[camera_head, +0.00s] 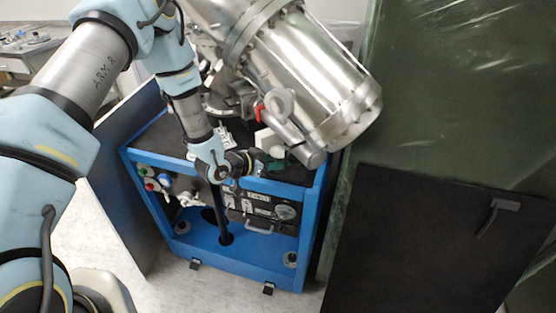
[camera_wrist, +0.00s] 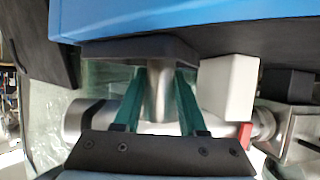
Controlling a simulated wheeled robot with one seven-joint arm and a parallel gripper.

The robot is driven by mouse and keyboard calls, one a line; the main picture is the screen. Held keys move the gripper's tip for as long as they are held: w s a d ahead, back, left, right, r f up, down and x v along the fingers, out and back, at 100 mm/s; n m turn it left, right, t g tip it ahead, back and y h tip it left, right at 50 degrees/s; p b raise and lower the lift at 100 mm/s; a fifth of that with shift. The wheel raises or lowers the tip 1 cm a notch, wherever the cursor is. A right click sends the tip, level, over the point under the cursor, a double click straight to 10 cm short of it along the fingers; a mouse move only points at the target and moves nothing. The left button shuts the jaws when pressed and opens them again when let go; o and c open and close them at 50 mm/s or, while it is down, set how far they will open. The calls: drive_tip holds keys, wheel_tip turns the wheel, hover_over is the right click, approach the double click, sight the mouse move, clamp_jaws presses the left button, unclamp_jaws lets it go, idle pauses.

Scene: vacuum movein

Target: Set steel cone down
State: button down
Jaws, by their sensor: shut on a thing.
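My gripper (camera_wrist: 158,100) shows in the wrist view with two green fingers, one on each side of a small, smooth steel piece (camera_wrist: 158,92). This piece looks like the steel cone, and the fingers are shut on it. Its upper end meets a dark flat block (camera_wrist: 140,49) below the blue edge; I cannot tell whether they touch. In the head view my gripper (camera_head: 272,163) is low at the front of the blue cart (camera_head: 262,187), under the big steel chamber. The cone cannot be made out there.
The large steel chamber (camera_head: 310,75) hangs close above my gripper, with a red part (camera_head: 260,111). A white block (camera_wrist: 228,88) sits right of the fingers. A dark panel (camera_head: 430,240) stands at the right. Pale floor (camera_head: 190,290) is free in front.

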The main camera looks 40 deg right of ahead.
drive_tip(key=shift+f, duration=0.2)
drive_tip(key=shift+c, duration=2.3)
unclamp_jaws()
drive_tip(key=shift+r, duration=0.1)
drive_tip(key=shift+r, duration=0.25)
drive_tip(key=b+v, duration=0.3)
drive_tip(key=v, duration=0.9)
